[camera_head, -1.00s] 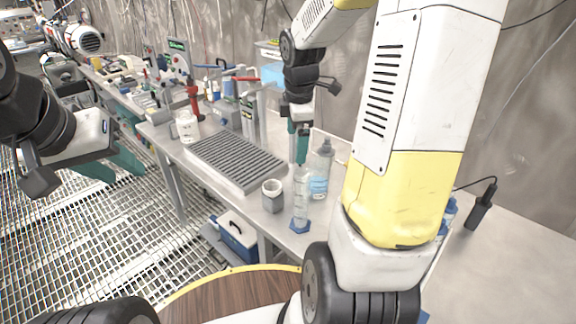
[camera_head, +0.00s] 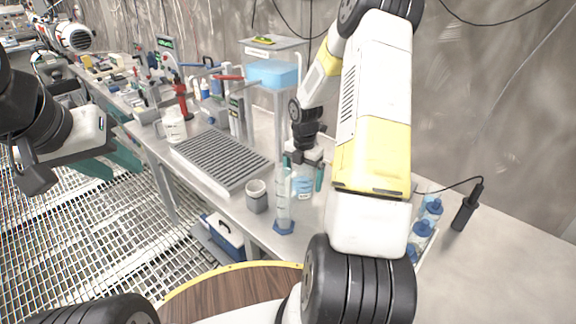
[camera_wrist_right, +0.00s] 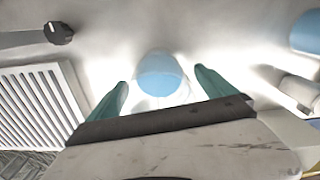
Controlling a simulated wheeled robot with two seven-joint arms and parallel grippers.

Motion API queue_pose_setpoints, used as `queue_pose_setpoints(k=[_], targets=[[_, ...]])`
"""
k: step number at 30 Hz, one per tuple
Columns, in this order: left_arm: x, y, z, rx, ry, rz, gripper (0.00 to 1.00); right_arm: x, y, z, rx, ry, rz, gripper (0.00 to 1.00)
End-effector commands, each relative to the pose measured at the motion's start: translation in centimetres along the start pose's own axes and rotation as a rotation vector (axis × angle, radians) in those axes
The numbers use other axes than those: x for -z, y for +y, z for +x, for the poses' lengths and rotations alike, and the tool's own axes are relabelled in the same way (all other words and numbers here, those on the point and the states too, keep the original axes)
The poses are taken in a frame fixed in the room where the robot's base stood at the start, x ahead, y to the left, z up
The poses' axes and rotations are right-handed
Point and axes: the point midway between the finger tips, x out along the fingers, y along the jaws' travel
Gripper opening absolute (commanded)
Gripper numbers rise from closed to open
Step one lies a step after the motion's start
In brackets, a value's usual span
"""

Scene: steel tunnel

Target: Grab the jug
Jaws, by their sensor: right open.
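A clear vessel with blue in it (camera_head: 303,187), which I take for the jug, stands on the bench behind the measuring cylinder. My right gripper (camera_head: 304,176) is above and around its upper part, and hides its top. In the right wrist view the vessel's round blue shape (camera_wrist_right: 160,76) lies between the two teal fingers (camera_wrist_right: 160,91), with gaps on both sides. The right gripper is open. My left gripper (camera_head: 118,158) is at the left over the floor grating, away from the vessel; its finger gap is unclear.
A clear measuring cylinder (camera_head: 283,205) with a blue foot stands close in front of the vessel. A grey cup (camera_head: 257,197) and a ribbed rack (camera_head: 217,155) are left of it. Blue-capped bottles (camera_head: 424,228) stand right of my right arm. A white container (camera_head: 174,126) is further back.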

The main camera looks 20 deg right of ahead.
Motion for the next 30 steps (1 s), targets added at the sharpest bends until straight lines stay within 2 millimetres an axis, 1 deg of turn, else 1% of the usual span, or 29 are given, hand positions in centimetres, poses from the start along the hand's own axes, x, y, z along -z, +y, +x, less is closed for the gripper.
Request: queue_pose_setpoints(k=[1, 4, 12, 14, 15, 17, 21, 23, 24, 30], targets=[[0.0, 0.0, 0.0, 0.000, 0.000, 0.000, 0.37, 0.1, 0.1, 0.8, 0.001, 0.002, -0.002, 0.95], [0.0, 0.0, 0.0, 0.000, 0.000, 0.000, 0.37, 0.1, 0.1, 1.7, 0.000, 0.001, 0.000, 0.95], [0.0, 0.0, 0.0, 0.000, 0.000, 0.000, 0.37, 0.0, 0.1, 1.9, -0.001, 0.000, 0.001, 0.95], [0.0, 0.0, 0.0, 0.000, 0.000, 0.000, 0.37, 0.0, 0.1, 1.9, -0.001, 0.000, 0.001, 0.84], [0.0, 0.0, 0.0, 0.000, 0.000, 0.000, 0.37, 0.0, 0.1, 1.9, -0.001, 0.000, 0.001, 0.76], [0.0, 0.0, 0.0, 0.000, 0.000, 0.000, 0.37, 0.0, 0.1, 1.9, -0.001, 0.000, 0.001, 0.64], [0.0, 0.0, 0.0, 0.000, 0.000, 0.000, 0.37, 0.0, 0.1, 1.9, -0.001, 0.000, 0.001, 0.37], [0.0, 0.0, 0.0, 0.000, 0.000, 0.000, 0.37, 0.0, 0.1, 1.9, -0.001, 0.000, 0.001, 0.25], [0.0, 0.0, 0.0, 0.000, 0.000, 0.000, 0.37, 0.0, 0.1, 1.8, -0.001, -0.001, 0.001, 0.23], [0.0, 0.0, 0.0, 0.000, 0.000, 0.000, 0.37, 0.0, 0.1, 1.7, -0.002, -0.001, 0.001, 0.23]])
